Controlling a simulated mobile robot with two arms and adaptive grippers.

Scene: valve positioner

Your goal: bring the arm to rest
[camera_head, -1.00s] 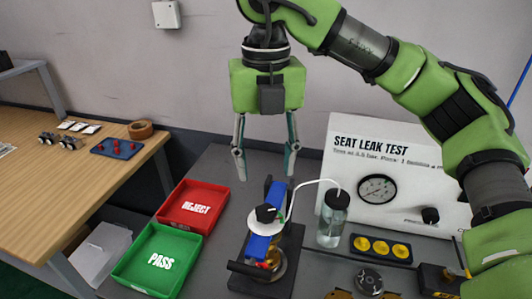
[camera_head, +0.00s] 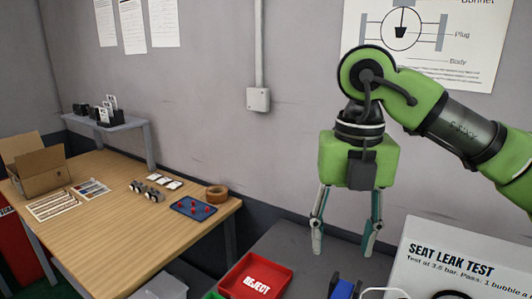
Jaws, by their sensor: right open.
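My right gripper (camera_head: 343,240) hangs at the right of the head view with its two fingers pointing down and spread apart. It is open and empty. It is in front of the grey wall and above the grey bench (camera_head: 290,240), to the left of the SEAT LEAK TEST panel (camera_head: 455,262). The top of a blue part (camera_head: 343,290) shows at the lower edge below the gripper, mostly cut off. My left gripper is not in view.
A red REJECT tray (camera_head: 257,277) is at the bottom, left of the gripper. A wooden table (camera_head: 110,240) at the left carries a cardboard box (camera_head: 42,172), a blue tray with red pieces (camera_head: 193,208) and a tape roll (camera_head: 216,192). The air around the gripper is clear.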

